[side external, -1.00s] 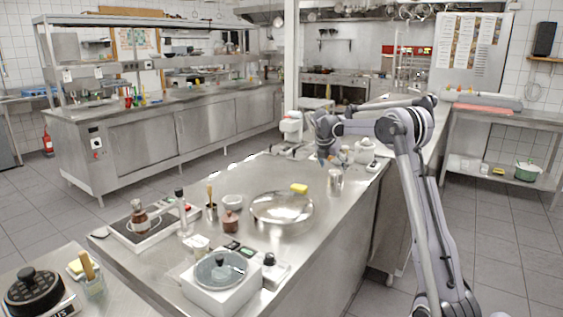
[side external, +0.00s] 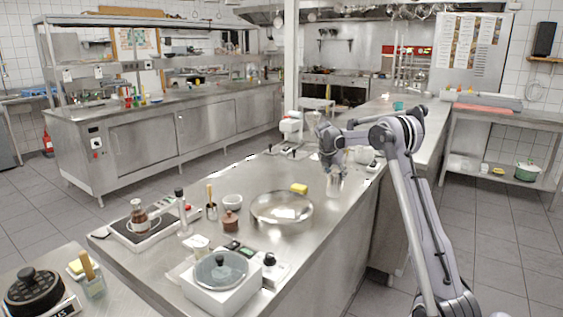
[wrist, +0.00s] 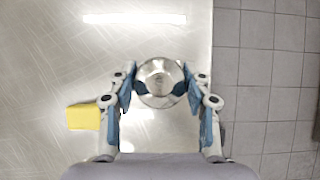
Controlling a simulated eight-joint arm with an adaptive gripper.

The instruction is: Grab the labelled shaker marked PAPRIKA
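A shiny metal shaker (side external: 335,184) stands upright on the steel counter (side external: 322,222), near its right edge. No lettering on it is readable, so I cannot confirm PAPRIKA. In the wrist view I look down on its round silver top (wrist: 159,78), between the two blue-padded fingers. My gripper (side external: 331,168) is directly over it, pointing down, with one finger on each side. The fingers are spread and appear open around the shaker. Any gap between the pads and the metal is too small to tell.
A yellow sponge (wrist: 83,117) lies left of my fingers, and a wide metal bowl (side external: 281,222) is nearby on the counter. The counter edge drops to the tiled floor (wrist: 268,80) on the right.

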